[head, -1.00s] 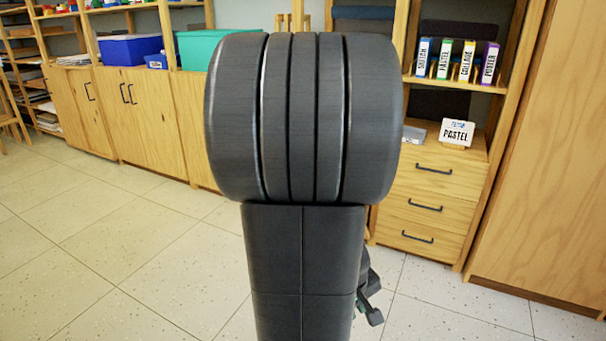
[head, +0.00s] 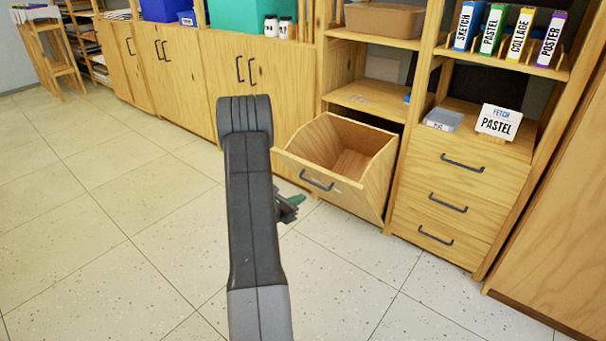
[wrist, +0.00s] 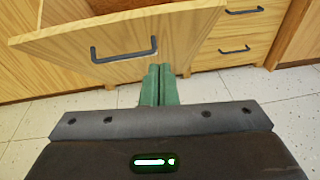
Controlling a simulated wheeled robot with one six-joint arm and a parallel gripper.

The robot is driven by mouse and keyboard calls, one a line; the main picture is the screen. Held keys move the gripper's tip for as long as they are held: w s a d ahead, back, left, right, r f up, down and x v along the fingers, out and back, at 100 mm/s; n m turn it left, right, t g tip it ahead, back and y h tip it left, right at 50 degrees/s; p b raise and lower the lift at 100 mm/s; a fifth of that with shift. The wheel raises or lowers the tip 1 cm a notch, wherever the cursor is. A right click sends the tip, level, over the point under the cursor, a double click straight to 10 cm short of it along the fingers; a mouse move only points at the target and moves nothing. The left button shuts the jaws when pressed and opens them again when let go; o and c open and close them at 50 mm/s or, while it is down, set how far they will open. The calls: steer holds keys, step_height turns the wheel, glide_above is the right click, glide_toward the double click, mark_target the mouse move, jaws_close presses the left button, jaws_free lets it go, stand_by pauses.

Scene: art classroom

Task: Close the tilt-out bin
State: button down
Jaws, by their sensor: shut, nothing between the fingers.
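The tilt-out bin (head: 300,160) is a wooden front with a dark bar handle (head: 316,182). It leans out open at the bottom of the shelf unit, and its inside shows from above. In the wrist view the bin front (wrist: 185,35) fills the top, with its handle (wrist: 124,52) left of centre. My gripper (wrist: 159,84) has its two green fingers together and empty. The fingertips are just below the bin front in the picture; I cannot tell whether they touch it. In the head view my gripper (head: 291,207) is partly hidden behind my arm, low in front of the bin.
A drawer unit (head: 455,195) stands right of the bin, with a "PASTEL" sign (head: 498,122) and a small grey box (head: 442,119) on top. Closed cupboards (head: 190,90) run to the left. The tiled floor (head: 110,230) in front is clear.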

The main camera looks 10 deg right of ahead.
steer(key=w+a+f+n+t, duration=0.1)
steer(key=w, duration=0.1)
steer(key=b, duration=0.4)
glide_toward(323, 174)
step_height(323, 174, down, 3)
steer(key=w+d, duration=0.2)
steer(key=d, duration=0.1)
steer(key=shift+w+d+r+b, duration=0.15)
steer(key=shift+w+d+r, duration=0.2)
steer(key=shift+r, duration=0.2)
steer(key=shift+w+d+r+b, duration=0.15)
steer(key=shift+w+d+r, duration=0.15)
steer(key=shift+d+r, duration=0.2)
steer(key=shift+r, duration=0.1)
